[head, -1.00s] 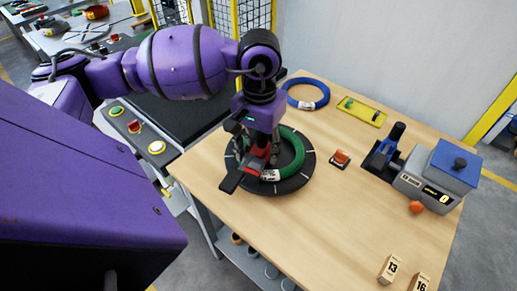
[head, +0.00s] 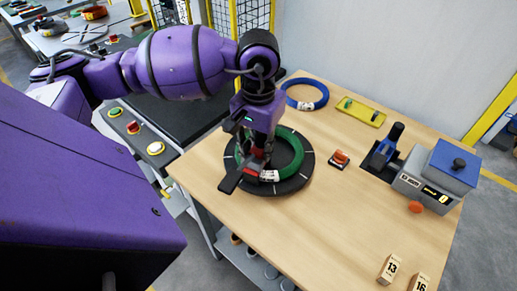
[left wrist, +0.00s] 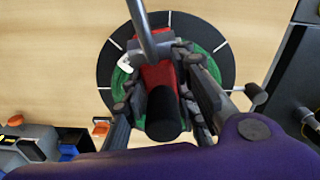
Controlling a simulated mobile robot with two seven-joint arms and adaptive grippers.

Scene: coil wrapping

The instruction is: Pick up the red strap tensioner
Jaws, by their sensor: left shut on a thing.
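The red strap tensioner (left wrist: 157,75), with a red body, a dark handle and a dark flat foot, sits over the green coil (head: 292,160). The coil lies on the round black turntable (head: 306,178). My left gripper (head: 260,150) is shut on the tensioner from above. In the left wrist view the fingers (left wrist: 160,105) flank its red body and dark handle. The fingers hide part of it in the head view, and I cannot tell whether it touches the coil. My right gripper is not in view.
A blue coil (head: 306,104) and a yellow-green tray (head: 361,112) lie at the back of the wooden table. An orange-and-black item (head: 340,158) sits right of the turntable. A grey and blue machine (head: 438,178) stands at the right. The table's front middle is clear.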

